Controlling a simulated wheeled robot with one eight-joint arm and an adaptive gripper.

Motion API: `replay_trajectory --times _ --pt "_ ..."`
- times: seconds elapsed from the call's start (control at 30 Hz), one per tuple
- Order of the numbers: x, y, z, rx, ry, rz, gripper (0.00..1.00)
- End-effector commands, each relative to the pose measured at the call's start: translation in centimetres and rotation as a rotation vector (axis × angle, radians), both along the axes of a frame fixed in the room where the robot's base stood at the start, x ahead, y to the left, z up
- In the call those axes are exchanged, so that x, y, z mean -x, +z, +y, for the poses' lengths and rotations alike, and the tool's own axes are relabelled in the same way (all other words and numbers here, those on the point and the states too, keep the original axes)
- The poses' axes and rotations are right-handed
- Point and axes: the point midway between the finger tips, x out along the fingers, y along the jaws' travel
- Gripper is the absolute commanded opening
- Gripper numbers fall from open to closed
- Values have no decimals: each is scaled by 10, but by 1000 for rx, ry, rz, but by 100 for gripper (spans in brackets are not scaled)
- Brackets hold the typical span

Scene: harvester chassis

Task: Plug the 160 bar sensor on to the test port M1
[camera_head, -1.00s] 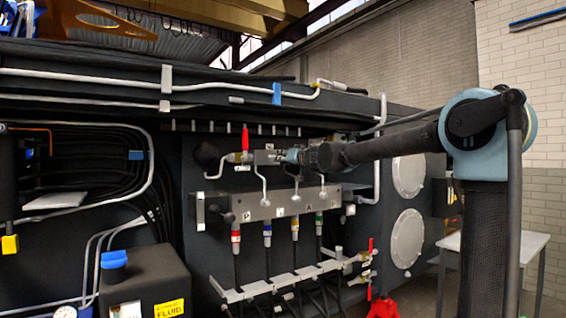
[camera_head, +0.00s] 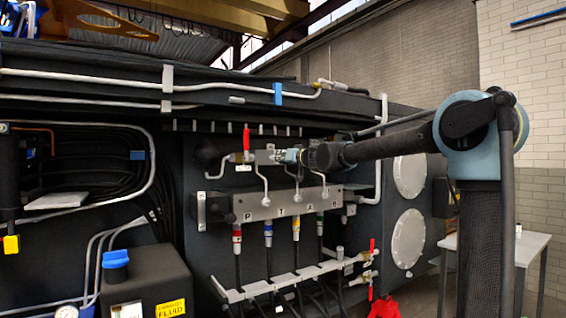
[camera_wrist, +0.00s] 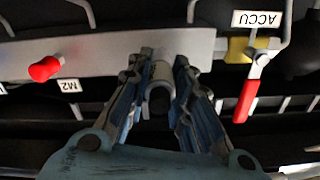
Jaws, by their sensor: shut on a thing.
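My gripper (camera_wrist: 160,85) is shut on a short grey, round-ended part that looks like the sensor (camera_wrist: 161,72). No rating can be read on it. Its far end is close to the grey manifold face (camera_wrist: 105,52); I cannot tell whether it touches. The M1 label is not visible, and the port in front of the held part is hidden. In the head view my gripper (camera_head: 290,156) points left at a small grey block (camera_head: 265,157) on the dark chassis.
In the wrist view a red cap (camera_wrist: 45,68) sits by the M2 label (camera_wrist: 69,85) on the left. A red-handled valve (camera_wrist: 246,100) stands close on the right, below the ACCU label (camera_wrist: 256,19). Below in the head view are the labelled manifold (camera_head: 270,205) and hoses.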

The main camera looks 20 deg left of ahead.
Motion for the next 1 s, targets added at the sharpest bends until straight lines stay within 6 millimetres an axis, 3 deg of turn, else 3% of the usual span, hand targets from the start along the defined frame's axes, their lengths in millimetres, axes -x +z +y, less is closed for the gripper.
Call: replay_trajectory --times 0.63,0.67,0.73,1.0 --pt "-6 0 7 0 0 0 0" --pt "-6 0 7 0 0 0 25" --pt "-6 0 7 0 0 0 41" --pt "-6 0 7 0 0 0 44"
